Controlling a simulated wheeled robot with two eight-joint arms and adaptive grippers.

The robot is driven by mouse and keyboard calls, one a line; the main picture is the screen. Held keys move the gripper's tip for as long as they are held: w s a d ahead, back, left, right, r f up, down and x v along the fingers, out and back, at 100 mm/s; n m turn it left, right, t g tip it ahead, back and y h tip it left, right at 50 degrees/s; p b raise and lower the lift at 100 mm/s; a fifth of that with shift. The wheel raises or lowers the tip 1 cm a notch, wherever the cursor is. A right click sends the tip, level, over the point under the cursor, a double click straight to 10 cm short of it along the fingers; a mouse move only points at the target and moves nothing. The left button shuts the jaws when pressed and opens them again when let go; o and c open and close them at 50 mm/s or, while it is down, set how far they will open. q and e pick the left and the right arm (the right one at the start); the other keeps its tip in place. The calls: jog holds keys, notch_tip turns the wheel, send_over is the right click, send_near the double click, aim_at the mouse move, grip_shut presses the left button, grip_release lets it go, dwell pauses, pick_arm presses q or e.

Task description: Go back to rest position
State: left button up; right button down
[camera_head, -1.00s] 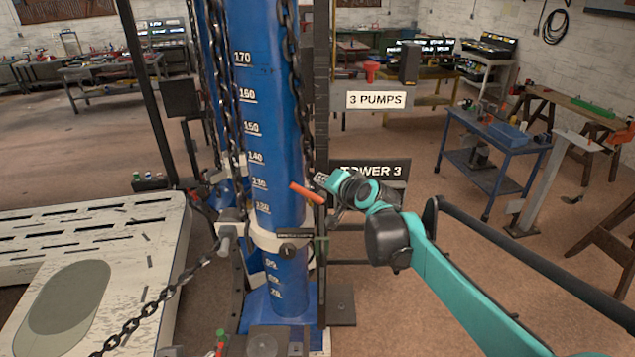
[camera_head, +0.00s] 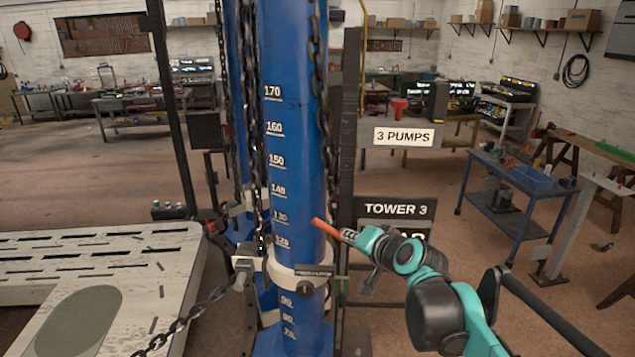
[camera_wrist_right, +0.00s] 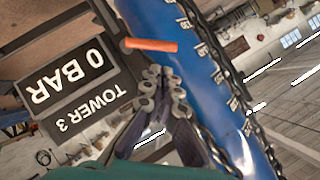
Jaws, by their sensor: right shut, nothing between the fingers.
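My right gripper (camera_head: 356,247) is in front of the right side of the blue tower, below and beside an orange bar (camera_head: 331,230). Its teal arm comes in from the lower right. In the right wrist view the gripper's fingers (camera_wrist_right: 164,78) are closed together and empty. The orange bar (camera_wrist_right: 150,45) lies just beyond the fingertips there, apart from them in the picture. My left gripper and arm are not in view.
The blue tower (camera_head: 295,130) has a level scale and hanging chains (camera_head: 250,150). A "TOWER 3" sign (camera_head: 395,209) stands behind the gripper; the wrist view shows "0 BAR" (camera_wrist_right: 66,76) with it. A white slotted platform (camera_head: 180,260) is at left, a blue cart (camera_head: 515,180) at right.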

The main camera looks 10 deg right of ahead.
jog(key=s+d+f+n+g+h+b, duration=0.1)
jog(key=s+f+b, duration=0.6)
jog(key=f, duration=0.7)
jog(key=s+d+f+n+g+h+b, duration=0.1)
jog(key=s+f+n+g+b, duration=0.1)
jog(key=s+f+b, duration=0.6)
jog(key=s+d+f+n+g+h+b, duration=0.1)
jog(key=s+f+b, duration=0.7)
jog(key=f, duration=1.3)
jog(key=s+n+g, duration=0.1)
jog(key=s+n, duration=0.1)
jog(key=shift+s+f+h, duration=0.3)
jog(key=shift+s, duration=0.1)
jog(key=shift+d, duration=0.1)
